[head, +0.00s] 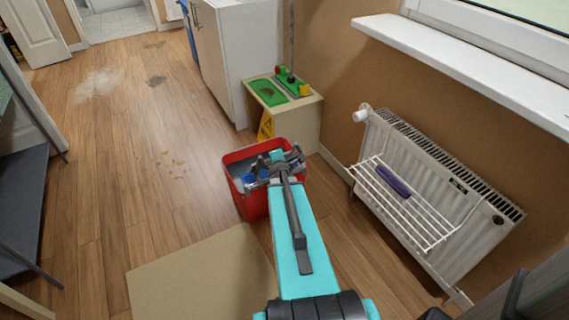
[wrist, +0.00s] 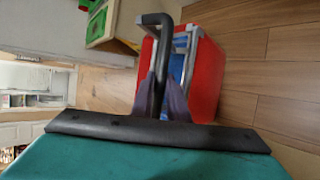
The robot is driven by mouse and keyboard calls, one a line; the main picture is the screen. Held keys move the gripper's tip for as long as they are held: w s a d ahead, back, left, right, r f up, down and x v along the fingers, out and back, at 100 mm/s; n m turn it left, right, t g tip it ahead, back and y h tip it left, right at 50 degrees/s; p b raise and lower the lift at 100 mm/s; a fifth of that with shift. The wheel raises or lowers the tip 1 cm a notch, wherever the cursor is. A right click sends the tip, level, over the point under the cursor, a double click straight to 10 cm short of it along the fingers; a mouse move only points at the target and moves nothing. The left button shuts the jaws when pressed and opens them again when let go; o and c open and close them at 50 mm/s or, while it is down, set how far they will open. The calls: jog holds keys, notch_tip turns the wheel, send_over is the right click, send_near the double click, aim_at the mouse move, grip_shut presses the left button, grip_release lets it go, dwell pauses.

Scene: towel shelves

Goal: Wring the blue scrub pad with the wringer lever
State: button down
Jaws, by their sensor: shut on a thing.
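The red bucket (head: 254,206) stands on the wood floor with a grey wringer on top; it also shows in the wrist view (wrist: 207,80). Blue material, seemingly the scrub pad (head: 249,177), shows in the wringer; blue also shows behind the grey frame in the wrist view (wrist: 181,42). My gripper (head: 280,168) is over the bucket. In the wrist view its two fingers (wrist: 162,95) are shut on the dark, bent wringer lever (wrist: 157,50). My arm and gripper hide part of the wringer, so how the pad sits is unclear.
A radiator (head: 420,180) with a white rack (head: 425,222) holding a purple item (head: 393,181) is on the right. A low wooden box (head: 300,120) with a green top and a yellow sign (head: 266,126) stand behind the bucket. A beige mat (head: 205,275) lies in front; floor to the left is open.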

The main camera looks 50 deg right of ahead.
jog(key=shift+s+a+f, duration=0.15)
jog(key=shift+a+f, duration=0.1)
jog(key=shift+f, duration=0.1)
jog(key=c, duration=1.7)
grip_release()
jog(key=shift+r, duration=0.1)
jog(key=shift+c, duration=0.2)
jog(key=shift+d, duration=0.15)
jog(key=shift+d+r, duration=0.1)
jog(key=shift+r, duration=0.1)
